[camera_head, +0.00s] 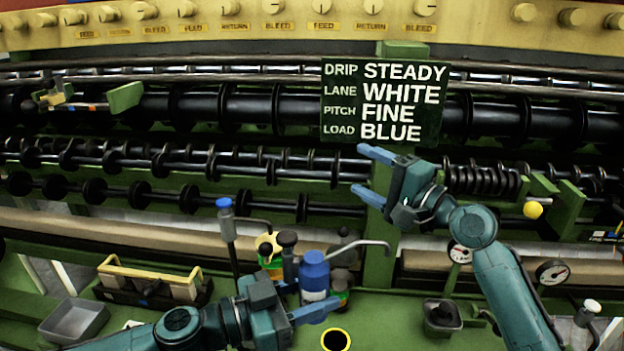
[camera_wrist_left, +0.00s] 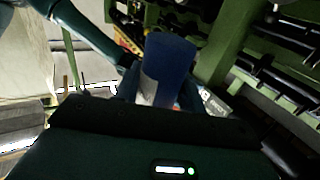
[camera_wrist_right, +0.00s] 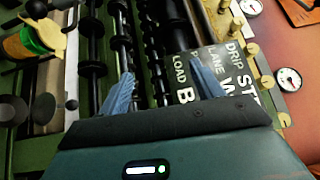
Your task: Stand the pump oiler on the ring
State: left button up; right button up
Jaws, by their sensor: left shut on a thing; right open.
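My left gripper (camera_head: 302,298) is shut on a blue bottle-shaped body with a pale label, which I take as the pump oiler (camera_head: 314,270). A thin grey spout reaches right from beside its top, though the join is hard to see. In the left wrist view the blue body (camera_wrist_left: 172,58) fills the space between the fingers. The ring (camera_head: 336,340), yellow around a black centre, lies on the green bench at the bottom edge, just below and right of the gripper. My right gripper (camera_head: 372,172) is open and empty, in front of the machine near the sign; its fingers also show in the right wrist view (camera_wrist_right: 165,95).
A dark dish (camera_head: 441,317) stands right, with bare bench around the ring.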

jog(key=s+a+r+n+g+h, duration=0.1)
jog(key=s+a+r+n+g, duration=0.1)
jog(key=s+a+g, duration=0.45)
jog(key=s+a+r+n+g+h, duration=0.15)
jog(key=a+g, duration=0.25)
jog(key=a, duration=0.5)
pick_arm(q)
jog(key=shift+r, duration=0.1)
pick_arm(e)
jog(key=m+g+h, duration=0.2)
jog(key=m+h, duration=0.2)
jog(key=h, duration=0.8)
send_near(312, 258)
jog(key=shift+y, duration=0.25)
jog(key=f, duration=1)
jog(key=shift+d, duration=0.2)
jog(key=shift+c, duration=0.3)
